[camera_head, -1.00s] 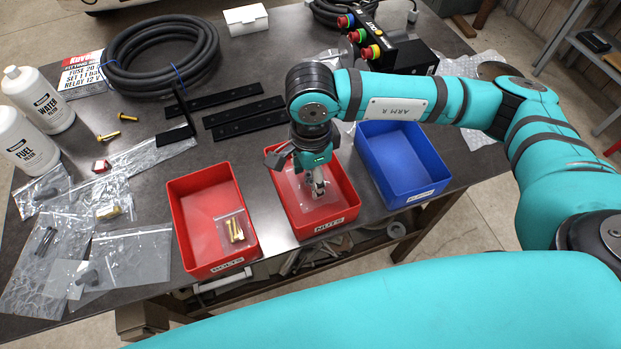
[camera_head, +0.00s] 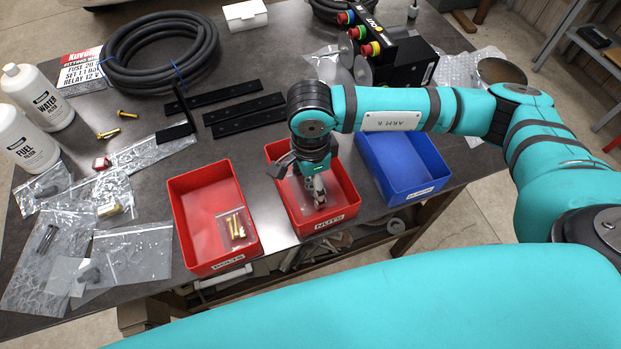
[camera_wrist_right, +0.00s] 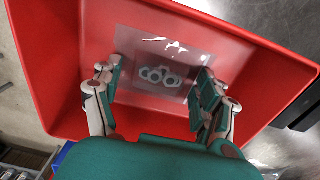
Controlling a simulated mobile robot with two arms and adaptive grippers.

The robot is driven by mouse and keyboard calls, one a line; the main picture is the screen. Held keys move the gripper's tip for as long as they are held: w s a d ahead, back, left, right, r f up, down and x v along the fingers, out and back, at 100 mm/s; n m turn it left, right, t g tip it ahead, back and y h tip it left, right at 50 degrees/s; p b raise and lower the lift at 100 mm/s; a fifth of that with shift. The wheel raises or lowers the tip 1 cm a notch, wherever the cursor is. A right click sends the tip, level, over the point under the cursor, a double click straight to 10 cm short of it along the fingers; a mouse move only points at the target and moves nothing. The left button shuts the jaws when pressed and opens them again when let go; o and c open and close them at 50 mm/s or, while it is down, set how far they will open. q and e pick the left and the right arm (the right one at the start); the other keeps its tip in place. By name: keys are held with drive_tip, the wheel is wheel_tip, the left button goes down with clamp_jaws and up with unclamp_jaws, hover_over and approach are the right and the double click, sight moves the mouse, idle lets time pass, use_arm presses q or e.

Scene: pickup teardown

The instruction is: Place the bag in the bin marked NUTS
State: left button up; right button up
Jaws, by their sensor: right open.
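The red bin marked NUTS (camera_head: 345,216) stands at the table's front edge, between the BOLTS bin and the blue bin. My right gripper (camera_head: 320,203) reaches down into it. In the right wrist view my right gripper (camera_wrist_right: 158,95) is open, its fingers apart on both sides of a clear bag (camera_wrist_right: 150,50). The bag holds several grey nuts and lies inside the red bin (camera_wrist_right: 50,70). I cannot tell whether the fingers touch the bag. In the head view the arm mostly hides the bag. My left gripper is in neither view.
The red BOLTS bin (camera_head: 183,222) holds a bag of brass bolts (camera_head: 233,228). A blue bin (camera_head: 400,185) stands to the right. Clear bags with parts (camera_head: 133,250) and white bottles (camera_head: 38,97) are at the left. A black hose coil (camera_head: 160,50) lies behind.

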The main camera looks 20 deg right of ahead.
sight(310, 183)
drive_tip(key=shift+r, duration=0.2)
drive_tip(key=shift+w+r, duration=0.1)
drive_tip(key=shift+r, duration=0.2)
wheel_tip(310, 183, up, 11)
drive_tip(key=b, duration=0.3)
drive_tip(key=shift+r, duration=0.15)
